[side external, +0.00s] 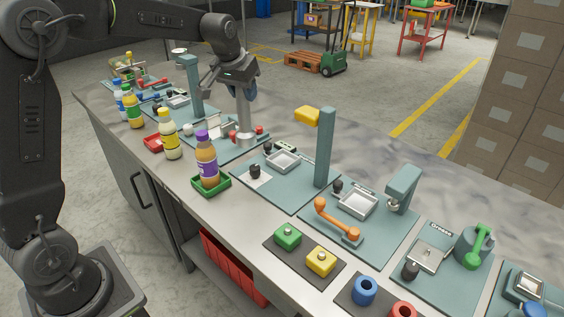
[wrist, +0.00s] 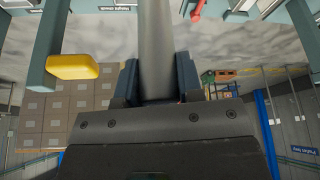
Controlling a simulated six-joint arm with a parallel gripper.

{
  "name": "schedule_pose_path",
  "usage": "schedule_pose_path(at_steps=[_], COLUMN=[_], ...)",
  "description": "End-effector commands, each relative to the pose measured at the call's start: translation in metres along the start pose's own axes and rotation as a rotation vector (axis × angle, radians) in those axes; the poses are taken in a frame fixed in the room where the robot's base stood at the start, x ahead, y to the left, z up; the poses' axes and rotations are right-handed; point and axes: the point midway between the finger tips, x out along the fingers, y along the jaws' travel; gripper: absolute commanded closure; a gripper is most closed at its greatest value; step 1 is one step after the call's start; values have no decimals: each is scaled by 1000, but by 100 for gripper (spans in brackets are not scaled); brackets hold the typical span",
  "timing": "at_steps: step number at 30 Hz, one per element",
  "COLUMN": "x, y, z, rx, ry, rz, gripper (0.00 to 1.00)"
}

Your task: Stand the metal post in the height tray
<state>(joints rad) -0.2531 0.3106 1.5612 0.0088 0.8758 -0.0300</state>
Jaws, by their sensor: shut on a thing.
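The metal post (side external: 244,118) is a grey upright cylinder hanging down from my gripper (side external: 247,90). Its lower end is over a teal station among red-knobbed parts; I cannot tell whether it touches there. In the wrist view the post (wrist: 154,45) runs between the two dark fingers of my gripper (wrist: 157,85), which are shut on it. A shallow square metal tray (side external: 283,160) lies on the teal plate to the right, beside a tall teal column. A second metal tray (side external: 358,204) is on the plate beyond.
The tall teal column (side external: 325,150) carries a yellow block (side external: 307,116) near the first tray. A black knob (side external: 255,171) stands in front of that tray. An orange lever (side external: 337,222) is by the second tray. Bottles, including a purple-capped one (side external: 206,158), line the front edge.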

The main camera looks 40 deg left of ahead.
Motion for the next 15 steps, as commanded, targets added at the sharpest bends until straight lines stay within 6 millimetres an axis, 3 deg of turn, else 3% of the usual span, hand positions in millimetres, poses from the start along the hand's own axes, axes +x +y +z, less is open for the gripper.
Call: schedule_pose_path(at_steps=[3, 9, 15], x=[6, 11, 19], y=[-18, -37, -32], z=[-24, -47, -54], rx=[94, 216, 261], ry=[2, 1, -1], rz=[40, 89, 107], gripper=[100, 100, 100])
